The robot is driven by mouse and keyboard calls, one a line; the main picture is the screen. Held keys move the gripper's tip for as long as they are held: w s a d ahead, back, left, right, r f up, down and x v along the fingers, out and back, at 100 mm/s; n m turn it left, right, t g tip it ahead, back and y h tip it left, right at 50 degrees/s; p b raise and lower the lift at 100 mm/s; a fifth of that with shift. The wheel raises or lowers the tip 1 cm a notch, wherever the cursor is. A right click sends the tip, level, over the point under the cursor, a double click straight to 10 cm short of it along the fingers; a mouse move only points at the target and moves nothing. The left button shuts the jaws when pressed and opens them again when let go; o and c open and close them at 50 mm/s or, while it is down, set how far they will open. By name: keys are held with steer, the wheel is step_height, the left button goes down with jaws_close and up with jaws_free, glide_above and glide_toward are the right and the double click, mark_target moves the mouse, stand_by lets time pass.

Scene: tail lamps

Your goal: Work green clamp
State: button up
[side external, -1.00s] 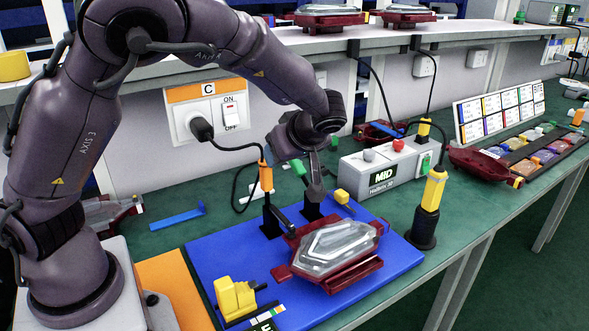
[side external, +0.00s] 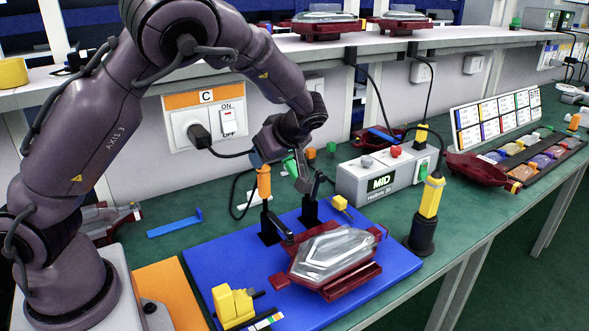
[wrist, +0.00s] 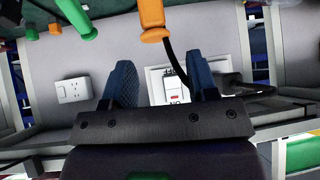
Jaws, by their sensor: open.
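The green clamp's handle (side external: 290,167) stands above the blue board, partly hidden by my gripper in the side view. In the wrist view a green handle (wrist: 75,18) lies at the upper left, outside my fingers. My gripper (side external: 303,182) is close beside the green handle in the side view; whether they touch cannot be told. The wrist view shows my gripper (wrist: 161,75) open, its two blue fingers apart with nothing held between them. The orange clamp handle (side external: 264,182) stands upright to the left; it also shows in the wrist view (wrist: 152,20).
The clear tail lamp (side external: 333,251) sits in a red holder on the blue board (side external: 215,262). A yellow clamp (side external: 234,304) is at the front left. A grey control box (side external: 375,178) and a yellow-topped post (side external: 430,200) stand to the right. The wall socket (side external: 205,125) is behind.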

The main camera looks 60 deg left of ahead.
steer(key=w+a+f+m+h, duration=0.1)
steer(key=w+a+f+m, duration=0.1)
steer(key=w+a+m, duration=0.3)
steer(key=m+t+h, duration=0.1)
steer(key=m+h, duration=0.2)
steer(key=m, duration=2.9)
glide_toward(294, 166)
steer(key=x, duration=1)
steer(key=shift+f, duration=0.15)
jaws_close()
